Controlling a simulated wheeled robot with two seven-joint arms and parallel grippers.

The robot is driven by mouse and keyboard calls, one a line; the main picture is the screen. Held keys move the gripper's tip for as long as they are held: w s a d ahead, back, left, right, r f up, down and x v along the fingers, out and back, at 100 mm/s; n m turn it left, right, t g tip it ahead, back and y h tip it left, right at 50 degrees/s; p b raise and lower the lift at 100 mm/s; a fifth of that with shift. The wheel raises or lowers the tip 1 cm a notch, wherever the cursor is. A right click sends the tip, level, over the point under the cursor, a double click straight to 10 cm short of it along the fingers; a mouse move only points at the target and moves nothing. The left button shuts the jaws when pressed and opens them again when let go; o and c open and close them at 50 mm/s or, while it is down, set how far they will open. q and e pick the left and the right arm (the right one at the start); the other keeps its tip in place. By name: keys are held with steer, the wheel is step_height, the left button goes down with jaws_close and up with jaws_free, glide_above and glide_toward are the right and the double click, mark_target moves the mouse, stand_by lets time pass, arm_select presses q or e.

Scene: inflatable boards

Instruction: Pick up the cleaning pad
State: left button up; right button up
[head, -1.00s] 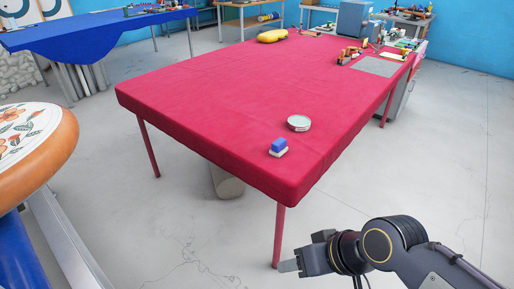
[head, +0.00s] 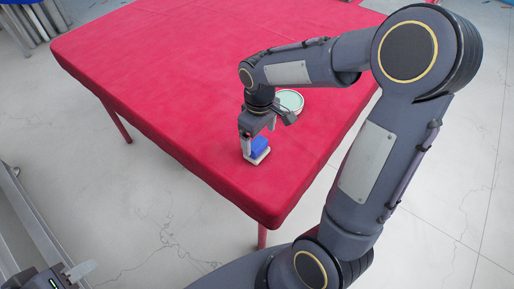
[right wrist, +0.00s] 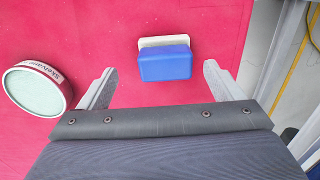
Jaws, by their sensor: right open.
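The cleaning pad, a small block with a blue body and a white base, lies on the red table near its front corner in the head view (head: 261,147). In the right wrist view the pad (right wrist: 165,64) sits between and slightly beyond the tips of my right gripper (right wrist: 159,72). The right gripper is open, with a finger on either side and red cloth showing in both gaps. In the head view the right gripper (head: 258,138) reaches down over the pad and partly covers it. My left gripper (head: 78,272) shows only partly at the bottom left, away from the table.
A round tin (head: 290,101) with a pale lid stands close behind the pad; it is also left of the gripper in the right wrist view (right wrist: 37,89). The red table (head: 170,75) is otherwise clear to the left.

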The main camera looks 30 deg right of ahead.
mark_target(257, 143)
steer(key=f, duration=0.5)
steer(key=shift+a+f, duration=0.1)
steer(key=shift+a, duration=0.2)
steer(key=shift+c, duration=0.2)
steer(key=c, duration=1)
